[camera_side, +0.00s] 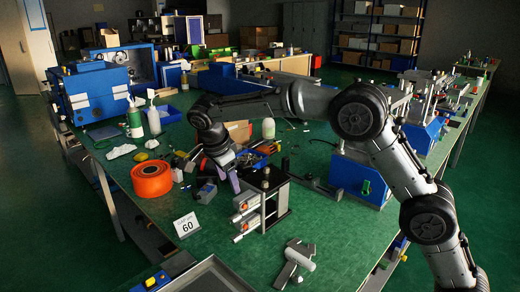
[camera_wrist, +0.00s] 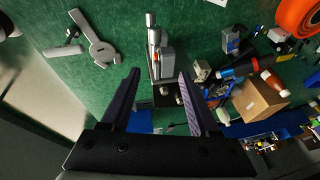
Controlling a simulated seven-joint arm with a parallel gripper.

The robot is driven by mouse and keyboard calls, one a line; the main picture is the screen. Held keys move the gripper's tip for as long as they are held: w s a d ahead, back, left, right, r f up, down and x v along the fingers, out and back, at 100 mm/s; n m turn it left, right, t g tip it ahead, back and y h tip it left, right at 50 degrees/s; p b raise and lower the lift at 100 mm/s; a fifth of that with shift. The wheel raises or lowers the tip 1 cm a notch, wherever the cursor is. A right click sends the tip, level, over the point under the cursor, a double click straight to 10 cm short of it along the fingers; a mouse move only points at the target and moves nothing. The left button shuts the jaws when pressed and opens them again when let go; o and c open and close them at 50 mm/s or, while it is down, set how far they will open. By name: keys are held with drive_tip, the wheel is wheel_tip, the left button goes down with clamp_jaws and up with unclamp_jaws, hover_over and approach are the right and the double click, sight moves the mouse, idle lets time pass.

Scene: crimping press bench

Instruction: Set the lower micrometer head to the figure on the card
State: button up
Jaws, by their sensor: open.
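The card (camera_side: 187,225) stands on the bench's front left and reads 60, with a smaller line above too small to read. A dark upright stand (camera_side: 271,205) holds silver micrometer heads stacked on its left side. The lower micrometer head (camera_side: 247,228) points toward the card; its scale cannot be read. In the wrist view a silver barrel (camera_wrist: 153,36) sticks out from the stand, but which head it is I cannot tell. My gripper (camera_side: 233,184) is above and behind the stand; in the wrist view its two dark purple fingers (camera_wrist: 157,82) are wide apart with nothing gripped.
An orange tape roll (camera_side: 151,179) lies left of the stand. A grey tool (camera_side: 295,262) lies at the front and shows in the wrist view (camera_wrist: 93,40). A blue bin of tools (camera_side: 255,157) is behind. Green bench surface is free right of the grey tool.

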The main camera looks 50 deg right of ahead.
drive_tip(key=s+d+r+t, duration=0.1)
drive_tip(key=s+d+r, duration=0.3)
drive_tip(key=s+r, duration=0.3)
drive_tip(key=shift+d+r+y, duration=0.25)
drive_tip(key=shift+r+y, duration=0.15)
drive_tip(key=shift+r, duration=0.7)
drive_tip(key=n+t+h, duration=0.2)
drive_tip(key=n+t, duration=0.4)
drive_tip(key=n, duration=2.9)
approach(234, 241)
drive_tip(key=x, duration=0.8)
drive_tip(key=shift+w+d+f, duration=0.1)
drive_tip(key=shift+w+f, duration=0.2)
